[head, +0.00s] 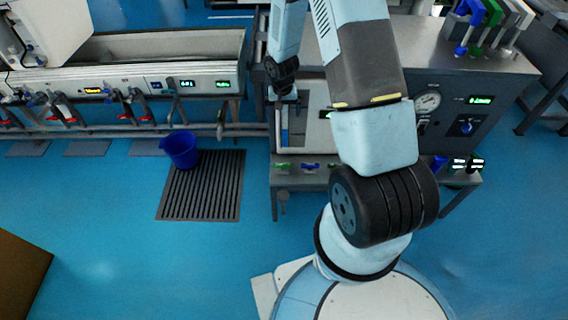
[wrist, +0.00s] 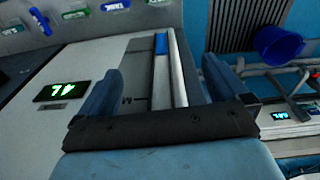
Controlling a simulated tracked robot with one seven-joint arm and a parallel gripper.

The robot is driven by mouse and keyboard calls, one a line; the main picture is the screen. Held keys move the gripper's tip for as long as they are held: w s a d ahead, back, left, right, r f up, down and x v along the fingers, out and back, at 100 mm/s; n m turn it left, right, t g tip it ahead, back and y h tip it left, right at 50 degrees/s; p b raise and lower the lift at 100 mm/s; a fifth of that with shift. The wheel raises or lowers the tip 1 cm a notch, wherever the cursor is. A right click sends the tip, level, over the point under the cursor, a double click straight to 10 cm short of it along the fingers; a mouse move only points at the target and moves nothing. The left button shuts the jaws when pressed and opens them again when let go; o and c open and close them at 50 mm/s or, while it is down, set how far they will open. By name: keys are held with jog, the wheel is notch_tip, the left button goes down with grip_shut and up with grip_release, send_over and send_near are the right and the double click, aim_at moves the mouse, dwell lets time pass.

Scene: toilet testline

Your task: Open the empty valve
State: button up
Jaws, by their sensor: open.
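My gripper (head: 285,92) hangs in front of the test bench in the head view. In the wrist view its two blue fingers (wrist: 160,68) are spread apart, with nothing gripped between them. A row of small valve handles is on the bench's low front ledge: a green handle (head: 283,166), a blue handle (head: 310,166) and another green one partly behind my arm. I cannot tell which valve is the empty one.
The bench also carries a round gauge (head: 428,102) and a digital display (head: 480,100). A blue bucket (head: 181,149) stands on a dark floor grate (head: 203,200) to the left. A long trough unit with red-handled taps (head: 107,120) is further left. Blue floor lies open in front.

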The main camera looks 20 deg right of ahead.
send_near(283, 164)
jog(key=shift+m+g+y, duration=0.3)
jog(key=shift+g, duration=0.1)
jog(key=f, duration=0.9)
jog(key=shift+w+d+f, duration=0.1)
jog(key=shift+w+d, duration=0.15)
jog(key=shift+w, duration=0.05)
jog(key=shift+c, duration=0.2)
